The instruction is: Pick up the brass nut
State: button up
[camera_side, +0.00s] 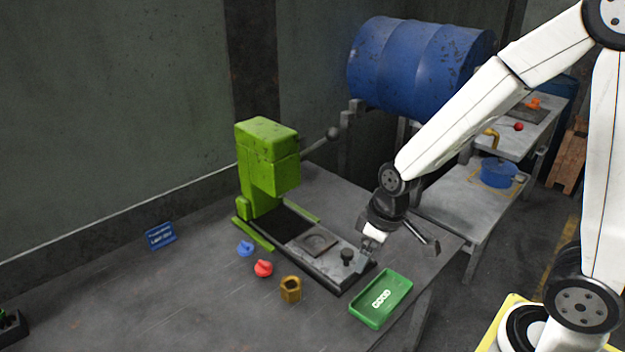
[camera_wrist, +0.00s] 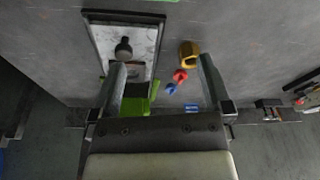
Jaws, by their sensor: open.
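The brass nut (camera_side: 291,289) stands on the grey table in front of the press base in the side view. In the wrist view the brass nut (camera_wrist: 188,54) shows beyond the fingertips, right of the middle. My gripper (camera_side: 366,262) is open and empty. It hangs over the right end of the press base, near the black knob (camera_side: 347,255), to the right of the nut and apart from it. In the wrist view the two fingers of my gripper (camera_wrist: 160,75) are spread wide, with the nut nearer the right finger.
A red piece (camera_side: 263,268) and a blue piece (camera_side: 246,248) stand left of the nut. The green press (camera_side: 267,160) rises behind them. A green tray (camera_side: 381,298) marked GOOD lies right of the nut.

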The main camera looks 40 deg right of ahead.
aim_at(291, 285)
jog(key=w+a+f+n+y, duration=0.1)
jog(key=w+a+f+n, duration=0.2)
jog(key=w+n, duration=0.2)
jog(key=w+a+f+n+y, duration=0.2)
jog(key=w+a+f+n, duration=0.1)
jog(key=w+n, duration=0.2)
jog(key=shift+w+a, duration=0.25)
jog(key=shift+w, duration=0.6)
jog(key=shift+x, duration=1.3)
jog(key=shift+a, duration=0.1)
jog(key=shift+x, duration=2.55)
jog(key=shift+s, duration=0.15)
grip_shut()
